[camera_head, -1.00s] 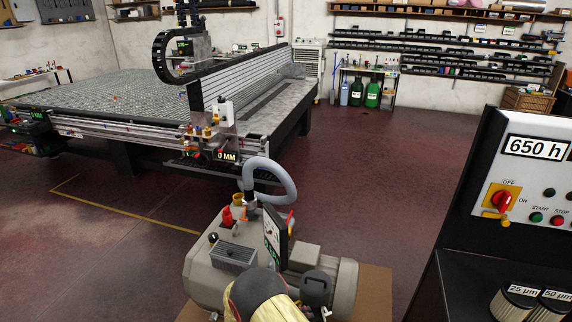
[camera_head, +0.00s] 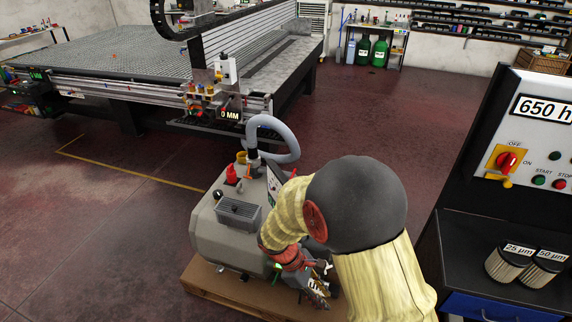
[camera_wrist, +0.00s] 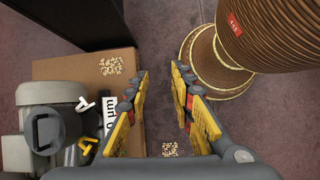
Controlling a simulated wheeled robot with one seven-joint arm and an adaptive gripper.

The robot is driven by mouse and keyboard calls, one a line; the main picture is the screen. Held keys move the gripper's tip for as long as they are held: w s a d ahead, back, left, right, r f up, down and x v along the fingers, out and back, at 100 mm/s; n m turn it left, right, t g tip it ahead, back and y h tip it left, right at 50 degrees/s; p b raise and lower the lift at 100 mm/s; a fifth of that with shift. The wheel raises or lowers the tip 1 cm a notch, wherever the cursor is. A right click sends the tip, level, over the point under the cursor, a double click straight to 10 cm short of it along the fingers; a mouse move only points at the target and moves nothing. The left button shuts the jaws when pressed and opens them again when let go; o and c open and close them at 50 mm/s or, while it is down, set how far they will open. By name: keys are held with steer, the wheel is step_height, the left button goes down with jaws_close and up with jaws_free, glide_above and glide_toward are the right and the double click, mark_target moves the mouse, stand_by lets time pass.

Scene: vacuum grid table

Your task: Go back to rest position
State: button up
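My gripper (camera_head: 318,290) is low in the head view, below my cream-sleeved arm and beside the grey vacuum pump (camera_head: 232,236). The arm hides the pump's right side. The gripper is open and empty. Part of the grey pump (camera_wrist: 58,92) shows at the left, on its brown base (camera_wrist: 88,68).
The grid table (camera_head: 110,52) stands at the back left. A control cabinet (camera_head: 497,140) is at the right, with two filters (camera_head: 508,262) marked 25 µm and 50 µm on its dark shelf (camera_head: 470,232). Red floor (camera_head: 385,120) is clear between them.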

steer(key=s+d+r+m+t+y, duration=0.2)
steer(key=s+r+m, duration=0.2)
steer(key=r, duration=0.6)
steer(key=s+d+r+m+t+y, duration=0.2)
steer(key=s+r+m, duration=0.3)
steer(key=r, duration=0.4)
steer(key=s+d+r+m+t+y, duration=0.2)
steer(key=s+d+r+m+t, duration=0.1)
steer(key=r, duration=0.7)
steer(key=shift+s+d+r+m+t, duration=0.35)
steer(key=shift+s+d+m, duration=0.4)
steer(key=shift+m, duration=0.15)
